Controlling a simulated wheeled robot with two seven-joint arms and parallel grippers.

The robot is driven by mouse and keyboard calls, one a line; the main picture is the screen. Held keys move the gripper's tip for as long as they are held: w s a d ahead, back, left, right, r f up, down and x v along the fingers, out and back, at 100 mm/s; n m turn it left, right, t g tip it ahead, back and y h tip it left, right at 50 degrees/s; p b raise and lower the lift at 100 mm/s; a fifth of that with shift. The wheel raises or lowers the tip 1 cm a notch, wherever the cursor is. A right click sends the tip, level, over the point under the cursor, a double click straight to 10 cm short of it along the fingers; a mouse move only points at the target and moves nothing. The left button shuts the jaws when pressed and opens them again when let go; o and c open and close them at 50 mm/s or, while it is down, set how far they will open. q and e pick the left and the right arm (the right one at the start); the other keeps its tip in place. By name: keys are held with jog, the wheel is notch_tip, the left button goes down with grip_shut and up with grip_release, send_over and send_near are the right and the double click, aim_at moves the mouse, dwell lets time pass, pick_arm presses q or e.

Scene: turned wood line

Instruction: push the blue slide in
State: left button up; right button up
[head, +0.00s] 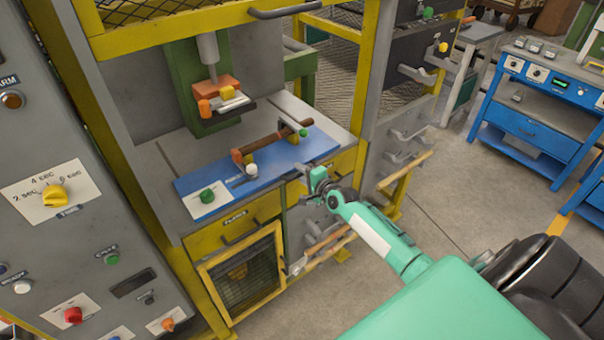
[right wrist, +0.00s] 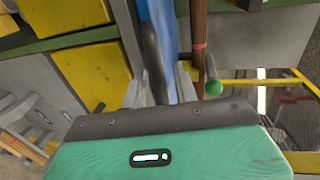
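The blue slide (head: 222,180) is a long flat blue board across the front of the machine's grey worktable, under a brown wooden bar (head: 262,143). My right gripper (head: 318,180) is at the front edge of the table, near the slide's right half. In the right wrist view its two grey fingers (right wrist: 160,92) stand apart, with a blue strip of the slide (right wrist: 171,35) and a dark bar (right wrist: 155,60) showing between and beyond them. I cannot tell whether a finger touches the slide. My left gripper is not in view.
A green knob (head: 207,196) is on a white plate at the table's left front. Yellow drawers (head: 235,222) lie below. Grey floor is free to the right, before a blue cabinet (head: 530,130).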

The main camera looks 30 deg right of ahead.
aim_at(285, 159)
jog(key=shift+c, duration=0.2)
grip_shut()
jog(key=shift+w, duration=0.15)
jog(key=b+x, duration=0.1)
jog(key=x, duration=0.1)
jog(key=b+x, duration=0.1)
jog(key=x, duration=0.1)
jog(key=b+x, duration=0.1)
jog(key=x, duration=0.1)
jog(key=shift+w+r, duration=0.1)
jog(key=shift+r, duration=0.3)
jog(key=shift+w+a+r, duration=0.1)
jog(key=shift+w+r, duration=0.05)
jog(key=shift+w, duration=0.15)
jog(key=shift+o, duration=0.2)
grip_release()
jog(key=shift+s, duration=0.1)
